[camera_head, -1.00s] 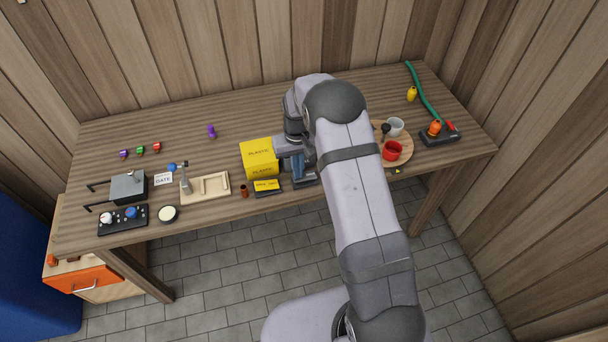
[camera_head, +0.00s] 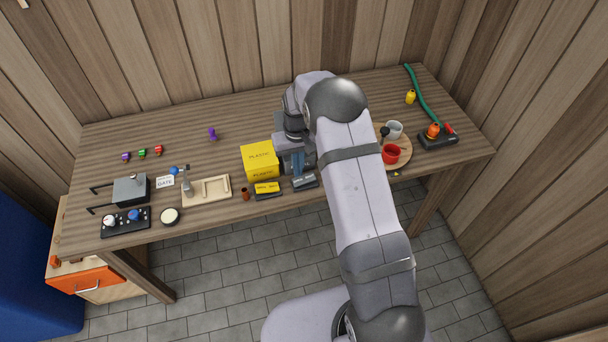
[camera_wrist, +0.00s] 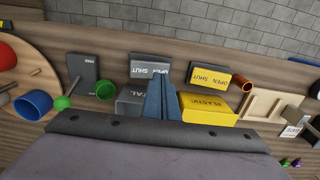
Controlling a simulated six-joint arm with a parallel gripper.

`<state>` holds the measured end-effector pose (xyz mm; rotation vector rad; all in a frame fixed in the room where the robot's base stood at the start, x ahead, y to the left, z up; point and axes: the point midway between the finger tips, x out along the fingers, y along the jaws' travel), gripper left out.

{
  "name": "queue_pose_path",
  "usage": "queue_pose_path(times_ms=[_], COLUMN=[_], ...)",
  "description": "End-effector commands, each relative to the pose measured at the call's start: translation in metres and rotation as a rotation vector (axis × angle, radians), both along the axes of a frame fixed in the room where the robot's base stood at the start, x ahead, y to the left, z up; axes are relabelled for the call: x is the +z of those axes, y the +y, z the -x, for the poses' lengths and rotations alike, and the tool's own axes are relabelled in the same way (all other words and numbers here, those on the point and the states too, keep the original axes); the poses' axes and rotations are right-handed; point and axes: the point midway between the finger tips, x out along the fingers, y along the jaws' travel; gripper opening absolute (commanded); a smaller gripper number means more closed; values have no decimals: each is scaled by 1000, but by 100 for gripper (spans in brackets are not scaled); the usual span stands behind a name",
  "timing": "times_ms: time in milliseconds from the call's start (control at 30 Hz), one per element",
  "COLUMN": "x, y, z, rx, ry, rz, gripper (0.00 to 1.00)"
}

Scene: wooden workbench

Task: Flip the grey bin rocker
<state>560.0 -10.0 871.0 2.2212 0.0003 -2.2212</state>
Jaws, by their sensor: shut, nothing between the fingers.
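The grey bin rocker (camera_head: 306,182) sits on the bench near its front edge, beside the yellow bin's rocker. In the wrist view the grey rocker (camera_wrist: 146,61) has a white label, partly covered by my blue fingers. Which way it is tilted I cannot tell. The grey metal bin (camera_wrist: 130,103) stands behind it, partly hidden by the fingers; my arm hides most of it in the head view. My gripper (camera_head: 298,172) is shut and empty, close to the rocker. In the wrist view its fingertips (camera_wrist: 161,82) overlap the label's end; contact is unclear.
The yellow plastic bin (camera_head: 260,158) and its yellow-labelled rocker (camera_head: 267,189) are just left. A small brown cup (camera_head: 245,194) stands beyond. A round wooden tray (camera_head: 404,157) with a red mug (camera_head: 391,154) lies to the right. The back of the bench is largely clear.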

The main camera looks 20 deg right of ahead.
Motion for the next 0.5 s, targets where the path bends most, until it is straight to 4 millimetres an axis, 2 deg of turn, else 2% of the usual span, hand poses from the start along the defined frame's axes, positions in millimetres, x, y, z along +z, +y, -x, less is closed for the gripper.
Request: queue_pose_path(times_ms=[33,500], x=[7,39], y=[0,0], z=[0,0], rx=[0,0], ry=[0,0], rz=[0,0], gripper=[0,0])
